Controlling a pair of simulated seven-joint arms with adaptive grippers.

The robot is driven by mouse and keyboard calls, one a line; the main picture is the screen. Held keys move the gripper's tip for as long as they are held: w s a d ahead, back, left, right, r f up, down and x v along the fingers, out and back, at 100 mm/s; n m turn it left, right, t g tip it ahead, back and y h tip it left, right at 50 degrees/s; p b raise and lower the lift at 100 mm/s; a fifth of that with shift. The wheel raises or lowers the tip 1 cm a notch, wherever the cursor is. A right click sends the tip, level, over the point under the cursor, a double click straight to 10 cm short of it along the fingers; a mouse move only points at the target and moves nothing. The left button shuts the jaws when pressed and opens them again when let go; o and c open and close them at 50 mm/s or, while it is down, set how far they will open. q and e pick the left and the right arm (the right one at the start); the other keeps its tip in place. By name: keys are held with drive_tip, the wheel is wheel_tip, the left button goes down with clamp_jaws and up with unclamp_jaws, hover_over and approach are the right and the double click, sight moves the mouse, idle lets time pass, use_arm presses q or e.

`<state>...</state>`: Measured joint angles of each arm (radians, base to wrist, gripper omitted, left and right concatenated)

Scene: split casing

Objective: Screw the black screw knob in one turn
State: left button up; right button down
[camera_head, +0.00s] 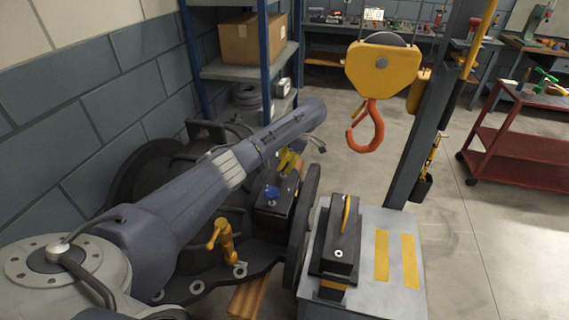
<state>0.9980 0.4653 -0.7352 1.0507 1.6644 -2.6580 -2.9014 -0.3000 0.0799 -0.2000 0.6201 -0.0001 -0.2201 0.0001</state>
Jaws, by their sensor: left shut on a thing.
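The dark split casing (165,170) lies at the left of the head view, partly covered by my left arm. My left gripper (290,166) is small and partly hidden under the end of my arm, above the casing's right part. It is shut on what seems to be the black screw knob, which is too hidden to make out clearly. My right gripper is not in view.
A grey stand (376,280) carries a black block (338,235). A yellow hoist (383,75) with an orange hook (365,130) hangs at the upper middle.

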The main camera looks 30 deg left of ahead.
use_arm(q)
drive_tip(key=shift+s+f, duration=0.1)
drive_tip(key=shift+f, duration=0.15)
drive_tip(key=o, duration=1.3)
drive_tip(key=shift+r, duration=0.15)
drive_tip(key=shift+v, duration=6.05)
drive_tip(key=shift+o, duration=0.2)
